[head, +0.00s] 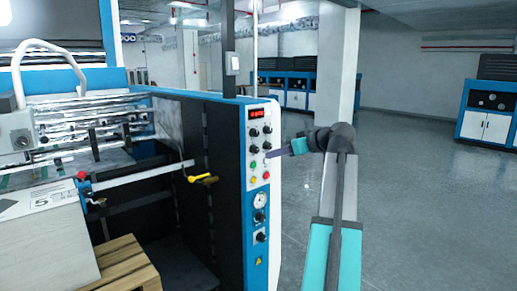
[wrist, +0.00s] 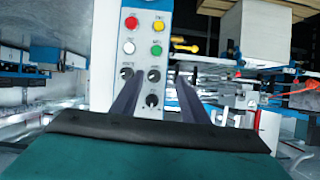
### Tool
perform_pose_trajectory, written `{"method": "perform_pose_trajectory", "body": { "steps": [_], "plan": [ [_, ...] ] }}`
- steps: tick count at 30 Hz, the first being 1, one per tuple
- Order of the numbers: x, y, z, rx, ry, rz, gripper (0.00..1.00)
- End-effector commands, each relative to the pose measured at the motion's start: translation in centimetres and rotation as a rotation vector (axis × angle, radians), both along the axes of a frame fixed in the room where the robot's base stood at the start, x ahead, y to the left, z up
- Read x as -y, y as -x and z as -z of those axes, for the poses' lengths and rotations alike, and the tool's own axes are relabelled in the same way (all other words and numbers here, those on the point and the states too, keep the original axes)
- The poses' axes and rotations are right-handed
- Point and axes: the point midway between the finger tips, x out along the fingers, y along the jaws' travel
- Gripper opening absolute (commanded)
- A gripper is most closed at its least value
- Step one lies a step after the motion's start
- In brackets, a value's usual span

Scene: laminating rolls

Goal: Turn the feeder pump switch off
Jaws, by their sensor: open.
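The white control panel (head: 260,140) on the machine's blue end column carries several black rotary knobs (head: 254,133), with coloured buttons below. I cannot tell which knob is the feeder pump switch; the labels are too small to read. In the wrist view the panel appears inverted, with black knobs (wrist: 153,75) below the buttons. My gripper (wrist: 159,77) is open, its two dark fingers pointing at the panel, with knobs showing between them. In the head view my gripper (head: 272,154) is at the panel's right edge; contact cannot be told.
Red (wrist: 131,22), yellow, white and green buttons sit close to the fingertips. A pressure gauge (head: 260,200) and more knobs are lower on the column. A yellow handle (head: 203,178) sticks out left of it. The floor (head: 420,220) to the right is clear.

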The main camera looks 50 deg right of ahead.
Motion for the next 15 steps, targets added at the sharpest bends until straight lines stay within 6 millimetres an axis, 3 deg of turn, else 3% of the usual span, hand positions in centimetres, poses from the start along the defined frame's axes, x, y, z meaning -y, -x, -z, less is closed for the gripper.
{"method": "perform_pose_trajectory", "body": {
  "steps": [1,5,15],
  "plan": [
    [0.3,0.7,-1.5,0.013,0.017,0.004,0.41],
    [0.6,1.7,-3.4,0.032,0.043,0.006,0.41],
    [0.6,1.9,-3.8,0.037,0.049,0.007,0.41]
  ]
}}
